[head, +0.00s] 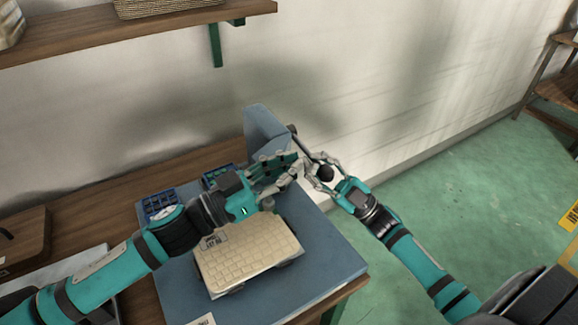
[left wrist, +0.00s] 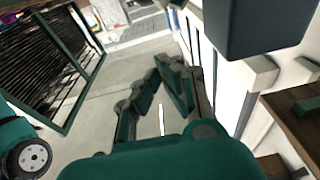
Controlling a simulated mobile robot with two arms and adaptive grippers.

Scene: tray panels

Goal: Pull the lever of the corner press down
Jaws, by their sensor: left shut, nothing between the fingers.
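The corner press has a blue-grey base (head: 325,262) and a blue-grey upright column (head: 264,126) at the back. Its lever ends in a black ball knob (head: 326,174) at the column's right. A cream, grid-patterned tray panel (head: 248,252) lies on the base. My right gripper (head: 322,168) is at the knob, with its fingers around it; whether they grip it is unclear. My left gripper (head: 287,172) is shut and empty in front of the column, left of the knob and close to my right fingers. Its fingers also show in the left wrist view (left wrist: 163,95).
A wooden shelf (head: 130,35) hangs on the wall above. The green floor (head: 440,180) right of the bench is clear.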

